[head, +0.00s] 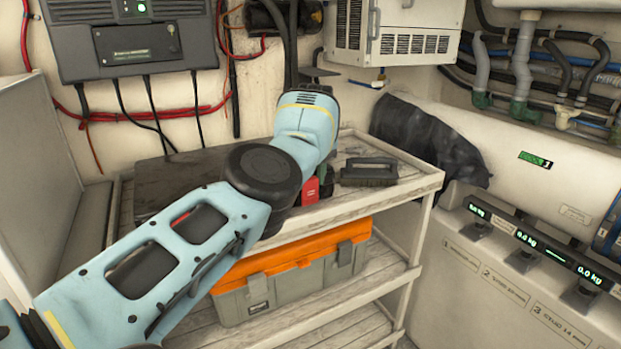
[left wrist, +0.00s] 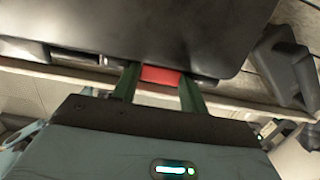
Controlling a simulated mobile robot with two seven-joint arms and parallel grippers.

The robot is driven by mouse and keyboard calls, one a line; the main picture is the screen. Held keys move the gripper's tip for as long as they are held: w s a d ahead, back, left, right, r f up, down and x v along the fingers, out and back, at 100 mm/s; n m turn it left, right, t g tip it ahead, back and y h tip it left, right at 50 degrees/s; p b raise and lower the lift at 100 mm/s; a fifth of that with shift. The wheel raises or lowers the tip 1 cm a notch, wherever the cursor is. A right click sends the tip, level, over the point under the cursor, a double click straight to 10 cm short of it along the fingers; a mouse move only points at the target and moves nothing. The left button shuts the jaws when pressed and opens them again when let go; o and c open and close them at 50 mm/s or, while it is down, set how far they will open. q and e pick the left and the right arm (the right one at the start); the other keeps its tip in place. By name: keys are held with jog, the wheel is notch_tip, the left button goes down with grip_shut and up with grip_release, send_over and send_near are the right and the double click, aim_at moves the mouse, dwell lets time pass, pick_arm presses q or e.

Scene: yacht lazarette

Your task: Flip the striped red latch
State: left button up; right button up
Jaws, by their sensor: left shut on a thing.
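A red latch (head: 310,191) shows on the top shelf, just right of my left forearm in the head view. In the left wrist view the red latch (left wrist: 160,76) sits at the edge of a large dark lid or case (left wrist: 150,35). My left gripper (left wrist: 157,83) has its two green fingers on either side of the red piece and is shut on it. In the head view my left gripper (head: 322,186) is mostly hidden behind my own arm. No stripes can be made out on the visible red part. My right gripper is not in view.
A dark flat case (head: 180,180) lies on the cart's top shelf (head: 340,205). A dark brush-like block (head: 369,170) lies to the right. An orange and grey toolbox (head: 290,288) stands on the shelf below.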

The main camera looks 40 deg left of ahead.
pick_arm(q)
jog(key=o, duration=1)
jog(key=shift+s+d+r, duration=0.1)
jog(key=shift+d+r, duration=0.1)
jog(key=shift+r, duration=1.75)
jog(key=shift+s+d+r, duration=0.1)
jog(key=shift+d+r, duration=0.1)
jog(key=shift+r, duration=1.7)
